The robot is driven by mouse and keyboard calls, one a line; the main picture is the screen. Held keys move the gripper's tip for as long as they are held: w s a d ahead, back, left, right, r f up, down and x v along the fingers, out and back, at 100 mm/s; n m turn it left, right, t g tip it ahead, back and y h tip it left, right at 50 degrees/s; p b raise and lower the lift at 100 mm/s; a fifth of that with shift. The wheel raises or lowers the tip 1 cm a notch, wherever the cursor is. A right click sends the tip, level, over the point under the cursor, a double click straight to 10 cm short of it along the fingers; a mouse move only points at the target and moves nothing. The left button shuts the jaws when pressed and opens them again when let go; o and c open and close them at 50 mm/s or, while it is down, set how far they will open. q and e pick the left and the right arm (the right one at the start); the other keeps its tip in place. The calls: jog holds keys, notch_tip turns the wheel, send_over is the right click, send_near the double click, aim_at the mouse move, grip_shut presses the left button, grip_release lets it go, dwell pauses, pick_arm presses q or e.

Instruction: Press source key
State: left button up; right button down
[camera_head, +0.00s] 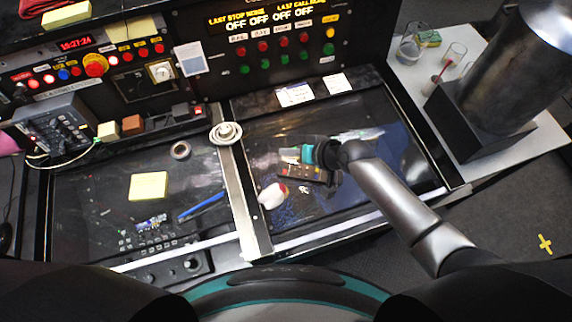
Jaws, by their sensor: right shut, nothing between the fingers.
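A small dark device with brownish and reddish keys (298,173) lies on the right-hand desk surface. Which of its keys is the source key cannot be told at this size. My right gripper (288,155) is shut and empty. It shows just above the device's upper edge in the picture, and its wrist hides part of the device's right side. I cannot tell whether the fingertips touch the device. My left gripper is out of view.
A white and red rounded object (273,195) lies left of the device. A round white item (225,133) sits on the divider. A control panel (270,50) with red and green buttons stands behind. A side table (417,82) holding glasses is at the right.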

aim_at(289, 168)
notch_tip(289, 168, down, 3)
jog(key=shift+f+b, duration=0.2)
jog(key=shift+b, duration=1.05)
jog(key=shift+f+b, duration=0.75)
jog(key=shift+f, duration=0.1)
jog(key=shift+f, duration=0.1)
jog(key=shift+f+b, duration=0.3)
jog(key=shift+b, duration=0.05)
jog(key=shift+f, duration=0.3)
dwell(0.7)
jog(key=shift+r, duration=0.15)
jog(key=shift+r+p, duration=0.5)
jog(key=shift+r, duration=0.1)
